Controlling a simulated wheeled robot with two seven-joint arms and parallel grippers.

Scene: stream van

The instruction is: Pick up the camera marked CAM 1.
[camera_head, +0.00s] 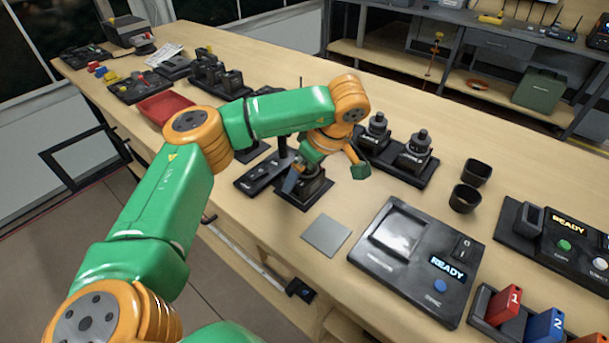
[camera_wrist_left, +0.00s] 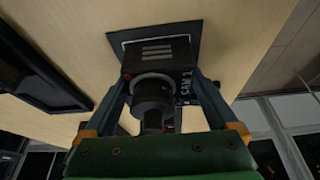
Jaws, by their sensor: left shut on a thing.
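The black camera marked CAM 1 (camera_wrist_left: 160,55) shows in the left wrist view, with its round lens towards the wrist and white lettering on its side. My left gripper (camera_wrist_left: 158,76) has a finger on each side of its body and is shut on it. In the head view the left gripper (camera_head: 308,172) reaches down over the dark camera (camera_head: 314,190), which is partly hidden by the fingers. A dark square with a pale border (camera_wrist_left: 193,32) lies behind the camera in the wrist view. I cannot tell whether the camera touches it. My right gripper is not in view.
A grey square plate (camera_head: 326,236) and a black READY console (camera_head: 430,265) lie close to the right. Two lens-like items stand on a black base (camera_head: 405,168) behind, near two black cups (camera_head: 465,198). A red tray (camera_head: 168,106) and other gear stand further left.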

